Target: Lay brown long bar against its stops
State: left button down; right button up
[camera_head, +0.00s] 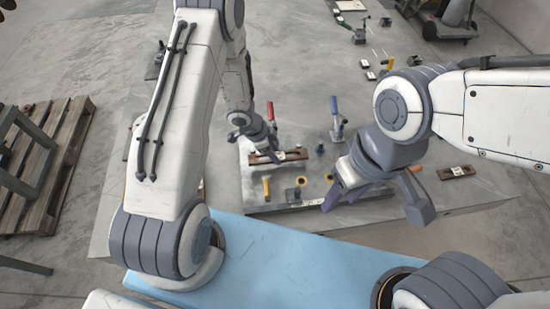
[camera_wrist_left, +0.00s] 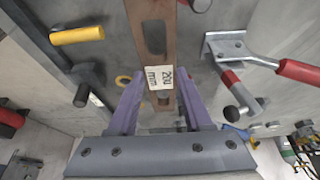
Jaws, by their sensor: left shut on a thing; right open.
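A brown slotted bar (camera_head: 290,155) with a white label lies at my left gripper (camera_head: 266,152) in the head view. In the left wrist view the brown bar (camera_wrist_left: 152,38) runs up the picture between the purple fingers of my left gripper (camera_wrist_left: 158,98), which is shut on it. Its label reads 200 mm. The head view does not show clearly whether the bar touches a surface or any stop. My right gripper (camera_head: 376,205) is open and empty, nearer the camera and to the right.
A red-handled clamp (camera_wrist_left: 265,62) stands right of the bar; a yellow-handled black part (camera_wrist_left: 82,36) is left of it. A blue-handled clamp (camera_head: 336,118) stands on the grey table (camera_head: 225,105). Another labelled brown bar (camera_head: 466,171) lies at right. A black block (camera_head: 292,194) lies near the front.

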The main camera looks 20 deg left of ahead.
pick_arm(q)
jog(key=shift+f, duration=1.95)
jog(key=shift+f, duration=0.2)
jog(key=shift+c, duration=1.6)
grip_release()
jog(key=shift+r, duration=0.1)
